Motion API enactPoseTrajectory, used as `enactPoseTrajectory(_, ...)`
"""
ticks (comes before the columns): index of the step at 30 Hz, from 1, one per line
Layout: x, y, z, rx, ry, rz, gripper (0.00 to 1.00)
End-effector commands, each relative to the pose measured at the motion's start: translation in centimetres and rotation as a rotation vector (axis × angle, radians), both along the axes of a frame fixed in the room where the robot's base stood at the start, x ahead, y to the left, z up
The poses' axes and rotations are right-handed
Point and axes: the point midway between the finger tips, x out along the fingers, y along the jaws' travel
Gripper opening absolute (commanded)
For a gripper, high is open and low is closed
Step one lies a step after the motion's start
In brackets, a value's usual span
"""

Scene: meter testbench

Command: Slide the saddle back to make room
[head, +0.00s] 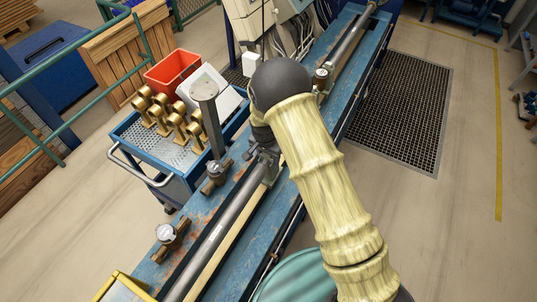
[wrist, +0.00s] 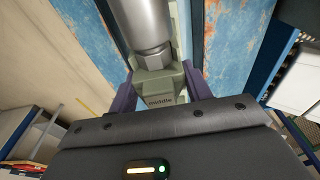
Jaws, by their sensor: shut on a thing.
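The saddle (wrist: 160,88) is a grey-green block labelled "middle" in the wrist view. My gripper (wrist: 163,90) is shut on it, with one purple finger on each side. A metal pipe end with a hex collar (wrist: 150,52) sits right above the label in that view, at the saddle. In the head view my gripper (head: 266,158) is low over the blue bench (head: 235,200), mostly hidden by my arm. Part of the saddle (head: 271,174) shows there beside the long grey pipe (head: 222,232).
A blue cart (head: 160,150) with several brass fittings, a red bin (head: 172,70) and a grey post (head: 207,105) are on the left. A floor grate (head: 400,110) lies right.

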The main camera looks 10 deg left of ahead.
Motion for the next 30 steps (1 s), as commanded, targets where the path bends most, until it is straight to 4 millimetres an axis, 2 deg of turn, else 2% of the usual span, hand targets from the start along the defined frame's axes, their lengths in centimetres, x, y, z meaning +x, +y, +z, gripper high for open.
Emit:
enactPoseTrajectory(13,-0.56,0.28,-0.01,0.002,0.002,-0.003,0.02)
enactPoseTrajectory(14,-0.55,0.28,0.00,0.002,0.002,-0.003,0.55)
enactPoseTrajectory(17,-0.53,0.26,-0.01,0.002,0.001,-0.004,0.74)
enactPoseTrajectory(30,-0.55,0.29,0.52,0.002,0.000,-0.004,0.74)
